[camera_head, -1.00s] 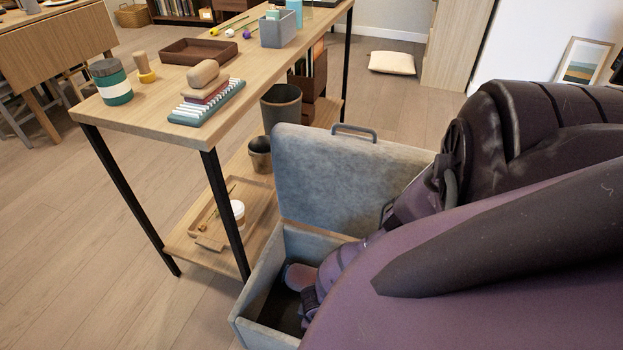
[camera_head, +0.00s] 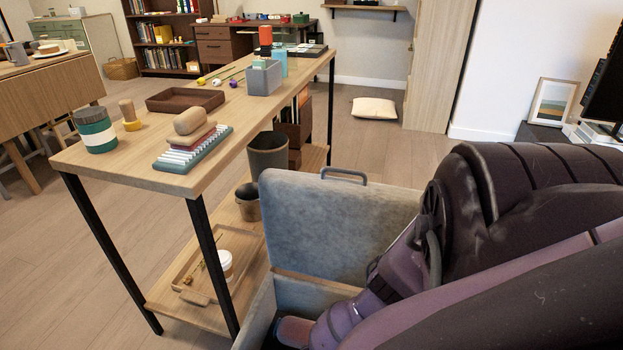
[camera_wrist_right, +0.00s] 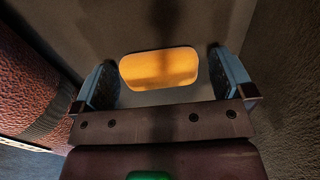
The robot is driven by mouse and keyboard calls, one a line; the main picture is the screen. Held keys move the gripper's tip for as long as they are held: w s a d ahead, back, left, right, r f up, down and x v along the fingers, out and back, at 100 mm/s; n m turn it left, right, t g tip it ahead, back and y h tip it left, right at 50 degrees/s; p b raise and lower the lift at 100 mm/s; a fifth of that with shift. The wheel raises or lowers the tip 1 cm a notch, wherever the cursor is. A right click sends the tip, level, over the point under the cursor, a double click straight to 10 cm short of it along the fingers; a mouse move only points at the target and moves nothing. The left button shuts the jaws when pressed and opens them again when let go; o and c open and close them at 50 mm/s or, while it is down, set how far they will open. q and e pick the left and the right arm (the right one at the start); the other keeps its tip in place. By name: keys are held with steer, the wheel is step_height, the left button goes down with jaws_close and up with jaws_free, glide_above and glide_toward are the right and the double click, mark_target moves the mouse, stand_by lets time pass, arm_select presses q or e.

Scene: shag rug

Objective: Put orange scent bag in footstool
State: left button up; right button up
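The orange scent bag (camera_wrist_right: 160,68) shows in the right wrist view as a rounded orange shape on a grey surface, between and beyond my right fingers. My right gripper (camera_wrist_right: 163,82) is open, its two blue-grey fingers apart on either side of the bag, with no clear grip on it. The grey footstool (camera_head: 335,225) stands open at the lower middle of the head view, its lid upright with a handle on top. My right arm reaches down into its box, and the gripper and bag are hidden there. My left gripper is not in view.
A wooden table (camera_head: 230,120) with black legs stands left of the footstool, holding a jar (camera_head: 95,130), a tray (camera_head: 185,101) and other items. A brown textured round thing (camera_wrist_right: 40,95) lies left of the gripper.

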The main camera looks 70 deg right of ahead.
steer(key=shift+r, duration=0.25)
arm_select(q)
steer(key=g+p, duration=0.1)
steer(key=p, duration=0.2)
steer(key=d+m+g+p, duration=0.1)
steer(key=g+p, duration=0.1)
steer(key=p, duration=0.2)
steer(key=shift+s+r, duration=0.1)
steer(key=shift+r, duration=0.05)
arm_select(e)
step_height(320, 180, up, 12)
steer(key=shift+f, duration=0.1)
